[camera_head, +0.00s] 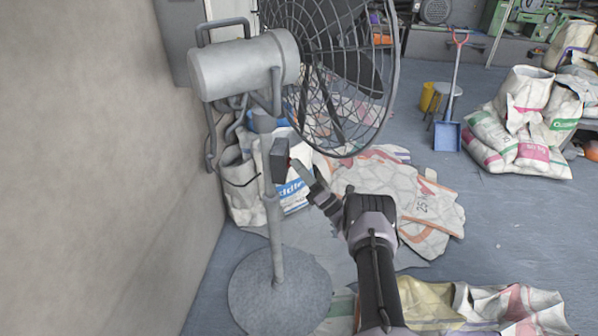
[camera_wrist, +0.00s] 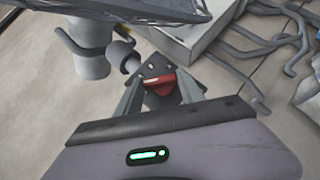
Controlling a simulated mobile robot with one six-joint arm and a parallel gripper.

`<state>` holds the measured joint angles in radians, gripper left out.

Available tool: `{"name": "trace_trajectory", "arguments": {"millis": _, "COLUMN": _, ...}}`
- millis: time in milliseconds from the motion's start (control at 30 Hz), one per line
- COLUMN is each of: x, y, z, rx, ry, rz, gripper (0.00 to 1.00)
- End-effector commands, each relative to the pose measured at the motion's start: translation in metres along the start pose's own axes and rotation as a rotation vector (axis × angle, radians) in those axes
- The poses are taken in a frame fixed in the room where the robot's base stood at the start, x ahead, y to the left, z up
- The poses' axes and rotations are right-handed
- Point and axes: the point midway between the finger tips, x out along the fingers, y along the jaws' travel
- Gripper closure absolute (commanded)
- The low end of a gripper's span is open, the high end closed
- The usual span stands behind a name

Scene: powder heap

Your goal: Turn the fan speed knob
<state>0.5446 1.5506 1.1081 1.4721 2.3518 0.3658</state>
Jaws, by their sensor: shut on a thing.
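The pedestal fan has a grey motor housing (camera_head: 240,68), a wire cage (camera_head: 340,80) and a round base (camera_head: 280,290). A dark control box (camera_head: 281,158) sits on its post. In the wrist view the dark box (camera_wrist: 157,68) carries a red knob (camera_wrist: 160,84). My gripper (camera_head: 297,165) reaches the box from the lower right in the head view. In the wrist view my gripper (camera_wrist: 160,92) has its two grey fingers on either side of the red knob, shut on it. The fingers partly cover the knob's sides.
A wall (camera_head: 90,150) stands close on the left. Empty sacks (camera_head: 410,200) lie on the floor to the right, and filled sacks (camera_head: 525,130) are piled farther right. A blue shovel (camera_head: 447,135) stands near a yellow bucket (camera_head: 428,97). Grey floor between them is open.

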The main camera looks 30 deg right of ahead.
Motion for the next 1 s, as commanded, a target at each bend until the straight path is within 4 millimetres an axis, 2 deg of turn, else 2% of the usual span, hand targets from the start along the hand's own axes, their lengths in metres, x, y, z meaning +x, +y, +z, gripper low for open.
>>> {"name": "trace_trajectory", "arguments": {"millis": 300, "x": -0.0011, "y": -0.0019, "z": 0.0007, "rx": -0.087, "ry": -0.002, "rz": 0.085, "gripper": 0.95}}
{"name": "trace_trajectory", "arguments": {"millis": 867, "x": -0.0006, "y": -0.002, "z": 0.0013, "rx": -0.107, "ry": -0.003, "rz": 0.106, "gripper": 0.95}}
{"name": "trace_trajectory", "arguments": {"millis": 900, "x": -0.0006, "y": -0.002, "z": 0.0013, "rx": -0.107, "ry": -0.003, "rz": 0.106, "gripper": 0.53}}
{"name": "trace_trajectory", "arguments": {"millis": 1000, "x": -0.0005, "y": -0.0019, "z": 0.0011, "rx": -0.107, "ry": -0.002, "rz": 0.106, "gripper": 0.33}}
